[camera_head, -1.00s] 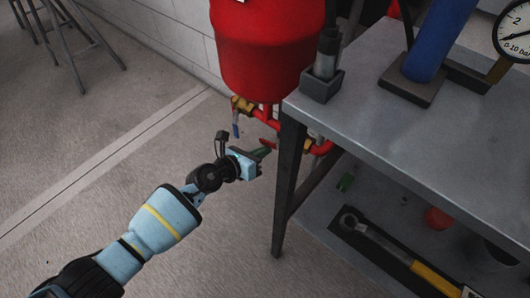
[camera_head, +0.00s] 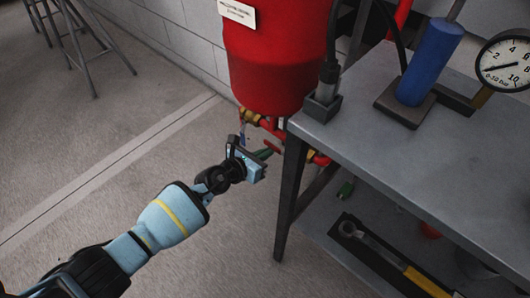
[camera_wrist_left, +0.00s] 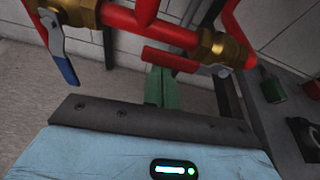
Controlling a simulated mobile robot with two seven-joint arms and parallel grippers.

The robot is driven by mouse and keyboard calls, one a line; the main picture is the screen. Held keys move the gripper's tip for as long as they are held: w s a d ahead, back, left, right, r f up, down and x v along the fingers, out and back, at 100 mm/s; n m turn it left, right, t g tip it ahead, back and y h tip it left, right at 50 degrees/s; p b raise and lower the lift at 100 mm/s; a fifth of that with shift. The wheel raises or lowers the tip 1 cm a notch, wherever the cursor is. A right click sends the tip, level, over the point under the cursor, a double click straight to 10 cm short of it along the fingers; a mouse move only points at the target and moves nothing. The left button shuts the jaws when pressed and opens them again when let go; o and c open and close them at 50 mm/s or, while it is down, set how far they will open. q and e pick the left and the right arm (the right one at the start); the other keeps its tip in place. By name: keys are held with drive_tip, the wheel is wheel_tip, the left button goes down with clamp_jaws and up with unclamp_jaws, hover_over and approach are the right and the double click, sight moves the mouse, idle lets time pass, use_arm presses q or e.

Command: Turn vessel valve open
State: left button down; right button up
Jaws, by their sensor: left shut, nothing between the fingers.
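The red vessel (camera_head: 275,60) stands behind the bench corner, with red pipework under it. A brass valve (camera_head: 248,115) with a blue lever hangs on the pipe below the vessel. In the left wrist view the brass valve (camera_wrist_left: 80,12) is at the upper left, its blue lever (camera_wrist_left: 63,62) pointing down. My left gripper (camera_head: 265,153) is below and right of this lever, apart from it. Its green fingers (camera_wrist_left: 160,88) are shut and empty. They point towards a short red bar (camera_wrist_left: 170,59) under the pipe; contact cannot be told. My right gripper is not in view.
A second brass fitting (camera_wrist_left: 222,46) is on the pipe at right. The grey bench (camera_head: 400,125) and its front leg (camera_head: 288,195) stand close right of my gripper. A wrench (camera_head: 385,255) lies on the lower shelf.

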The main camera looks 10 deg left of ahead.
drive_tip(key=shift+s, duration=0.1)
use_arm(q)
wheel_tip(320, 180, down, 5)
drive_tip(key=b, duration=0.3)
drive_tip(key=r+p+v, duration=0.1)
drive_tip(key=p+v, duration=0.3)
drive_tip(key=v, duration=0.6)
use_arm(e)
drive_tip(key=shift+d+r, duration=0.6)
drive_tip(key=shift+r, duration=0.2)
use_arm(q)
drive_tip(key=shift+s+d, duration=0.15)
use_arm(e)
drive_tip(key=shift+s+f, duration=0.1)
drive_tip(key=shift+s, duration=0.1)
